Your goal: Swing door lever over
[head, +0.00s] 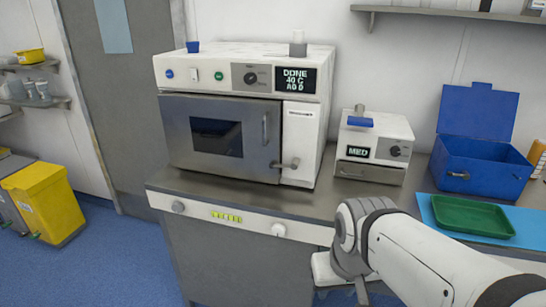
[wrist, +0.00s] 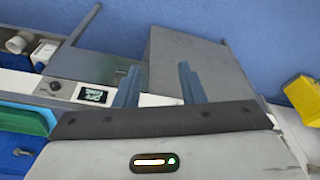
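The white and steel oven-like unit (head: 240,90) stands on the counter with its windowed door (head: 215,165) closed. A short silver lever (head: 285,164) sticks out roughly level at the door's lower right, beside the white side panel. A separate upright bar handle (head: 265,128) sits higher on the door. My gripper (head: 335,270) is low in front of the counter, right of and below the lever, not touching it; my arm partly hides it in the head view. In the wrist view my gripper (wrist: 159,72) has its two fingers well apart, with nothing held between them.
A small white device (head: 375,145) stands right of the unit. A blue open-lidded box (head: 483,165) and a green tray (head: 472,217) are further right. A yellow bin (head: 45,200) stands left on the floor; space before the door is clear.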

